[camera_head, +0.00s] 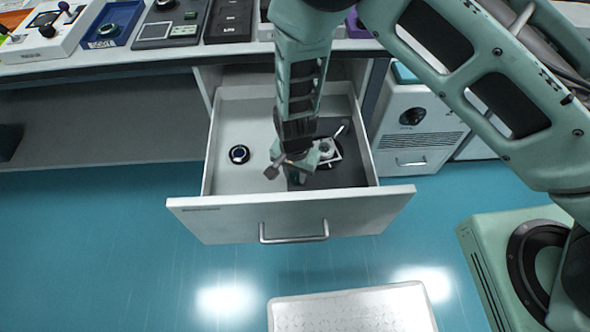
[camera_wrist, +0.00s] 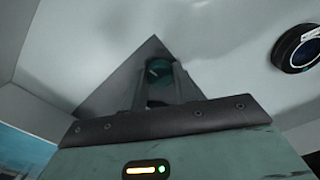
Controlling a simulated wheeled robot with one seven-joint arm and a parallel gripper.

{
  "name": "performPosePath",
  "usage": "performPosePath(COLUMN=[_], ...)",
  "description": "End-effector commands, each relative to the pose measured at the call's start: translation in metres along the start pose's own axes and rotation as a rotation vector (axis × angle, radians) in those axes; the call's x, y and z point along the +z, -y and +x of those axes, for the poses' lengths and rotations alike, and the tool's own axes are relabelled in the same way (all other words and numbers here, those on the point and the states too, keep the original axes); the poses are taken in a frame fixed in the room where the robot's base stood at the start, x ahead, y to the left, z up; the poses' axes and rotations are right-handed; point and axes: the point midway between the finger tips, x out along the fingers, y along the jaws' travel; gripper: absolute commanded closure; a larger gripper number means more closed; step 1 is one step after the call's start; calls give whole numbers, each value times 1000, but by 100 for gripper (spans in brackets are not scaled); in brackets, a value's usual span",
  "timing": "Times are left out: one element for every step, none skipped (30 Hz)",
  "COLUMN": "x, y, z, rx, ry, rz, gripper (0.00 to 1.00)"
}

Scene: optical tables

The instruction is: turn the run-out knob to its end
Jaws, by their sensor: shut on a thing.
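An open drawer (camera_head: 185,205) stands out from under the bench, and my gripper (camera_head: 296,178) reaches down into it. In the wrist view the two fingers (camera_wrist: 160,85) are shut on a small dark teal round thing, which looks like the run-out knob (camera_wrist: 158,70). It sits over a dark grey panel (camera_wrist: 110,88) in the drawer. The fingers hide its sides, so any mark on it and how far it is turned cannot be seen. In the head view my wrist hides the knob.
A black round piece with a blue ring (camera_head: 239,154) lies at the drawer's left. A small pale fitting (camera_head: 327,151) is close right of my wrist. The drawer walls surround my gripper. A white cabinet (camera_head: 412,130) stands right, and a pale perforated platform (camera_head: 350,312) is in front.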

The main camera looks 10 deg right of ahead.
Motion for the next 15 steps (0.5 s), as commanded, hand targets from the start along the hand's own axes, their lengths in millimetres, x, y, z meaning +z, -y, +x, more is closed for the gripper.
performPosePath(x=[0, 0, 0, 0, 0, 0, 0, 0, 0, 0, 0, 0, 0, 0, 0], y=[1, 1, 1, 1, 1, 1, 1, 1, 1, 1, 1, 1, 1, 1, 1], z=[-1, -1, -1, -1, -1, -1, -1, -1, -1, -1, -1, -1, -1, -1, -1], rx=[-2, -2, -2, -2, -2, -2, -2, -2, -2, -2, -2, -2, -2, -2, -2], ry=[-1, -1, -1, -1, -1, -1, -1, -1, 0, 0, 0, 0, 0, 0, 0], rz=[10, 16, 23, 27, 30, 34, 35, 36, 37, 37, 37, 37, 37, 37, 37], gripper=[94, 94, 94, 94, 94, 94, 94, 94, 94, 94, 94, 94, 94, 94, 94])
